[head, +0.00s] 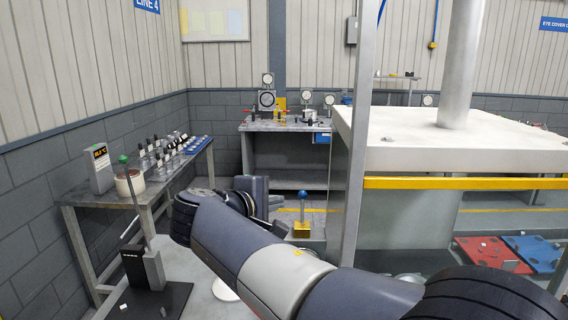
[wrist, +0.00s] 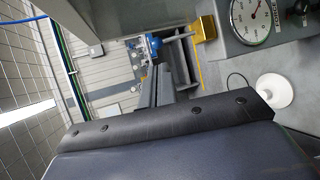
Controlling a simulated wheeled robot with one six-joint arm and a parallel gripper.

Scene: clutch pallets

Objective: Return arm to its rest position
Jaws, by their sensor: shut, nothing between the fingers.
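My arm (head: 250,255) reaches from the lower right of the head view toward the middle left, with its dark elbow joint at the far end. In the wrist view my gripper (wrist: 158,85) shows as a broad dark body across the bottom with two narrow fingers together at the middle. It is shut and empty, and it appears clear of any surface.
A bench (head: 140,190) with bottles stands at the left wall. A back bench (head: 285,126) holds gauges. A large white-topped stand (head: 400,140) with a yellow rail (head: 480,183) is close on the right. A dial gauge (wrist: 250,20) shows in the wrist view.

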